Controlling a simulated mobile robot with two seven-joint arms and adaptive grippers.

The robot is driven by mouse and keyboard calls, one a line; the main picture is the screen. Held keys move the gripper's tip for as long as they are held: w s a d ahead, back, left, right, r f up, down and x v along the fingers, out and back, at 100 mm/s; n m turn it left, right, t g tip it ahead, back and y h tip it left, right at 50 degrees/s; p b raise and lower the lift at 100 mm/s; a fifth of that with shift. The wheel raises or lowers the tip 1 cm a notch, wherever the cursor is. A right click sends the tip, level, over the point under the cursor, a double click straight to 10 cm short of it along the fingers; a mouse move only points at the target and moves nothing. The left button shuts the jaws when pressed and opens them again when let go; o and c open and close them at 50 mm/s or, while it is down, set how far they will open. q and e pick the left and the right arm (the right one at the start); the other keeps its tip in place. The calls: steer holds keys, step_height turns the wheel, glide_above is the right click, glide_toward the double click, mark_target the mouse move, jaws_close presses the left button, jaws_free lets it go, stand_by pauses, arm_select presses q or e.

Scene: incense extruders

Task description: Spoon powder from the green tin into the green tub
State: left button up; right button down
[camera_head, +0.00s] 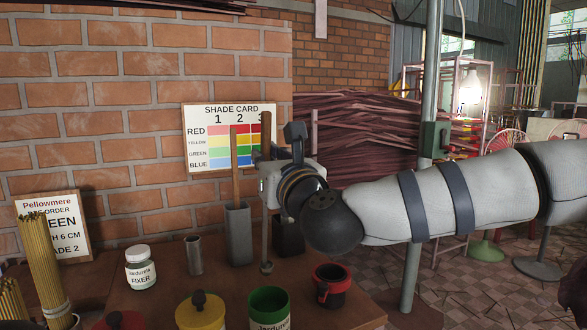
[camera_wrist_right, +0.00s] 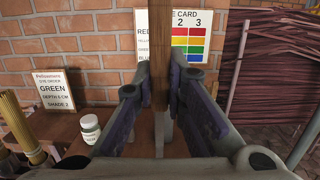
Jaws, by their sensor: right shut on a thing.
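My right gripper (camera_head: 268,185) is shut on the wooden handle of a long spoon (camera_head: 266,145). In the right wrist view, the two fingers (camera_wrist_right: 160,98) close on the brown handle (camera_wrist_right: 159,50). The spoon hangs upright, its small bowl (camera_head: 266,267) low and behind a green open container. That green container (camera_head: 268,322) has a pale label and stands at the bottom edge, partly cut off; its contents are not clear. Only one green container shows, and I cannot tell whether it is the tin or the tub. My left gripper is not in view.
A grey holder (camera_head: 238,235) with a wooden stick stands left of the spoon. A metal tube (camera_head: 194,256), a white fixer jar (camera_head: 140,268), a yellow lidded tin (camera_head: 200,317) and a black, red-rimmed pot (camera_head: 331,290) stand around. Incense bundles (camera_head: 42,260) are at left.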

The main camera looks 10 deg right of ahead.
mark_target(266, 231)
steer(key=shift+s+d, duration=0.15)
steer(key=shift+d, duration=0.05)
step_height(266, 231, down, 14)
steer(key=b, duration=0.5)
steer(key=shift+a+b, duration=0.15)
steer(key=shift+b, duration=0.2)
steer(key=shift+f+b, duration=0.35)
steer(key=shift+f, duration=0.15)
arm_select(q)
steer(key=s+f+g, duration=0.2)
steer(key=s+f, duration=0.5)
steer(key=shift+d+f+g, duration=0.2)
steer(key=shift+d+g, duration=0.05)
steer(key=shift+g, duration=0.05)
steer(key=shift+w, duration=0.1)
arm_select(e)
steer(key=shift+r, duration=0.1)
step_height(266, 231, up, 15)
steer(key=p, duration=0.6)
steer(key=shift+r, duration=0.15)
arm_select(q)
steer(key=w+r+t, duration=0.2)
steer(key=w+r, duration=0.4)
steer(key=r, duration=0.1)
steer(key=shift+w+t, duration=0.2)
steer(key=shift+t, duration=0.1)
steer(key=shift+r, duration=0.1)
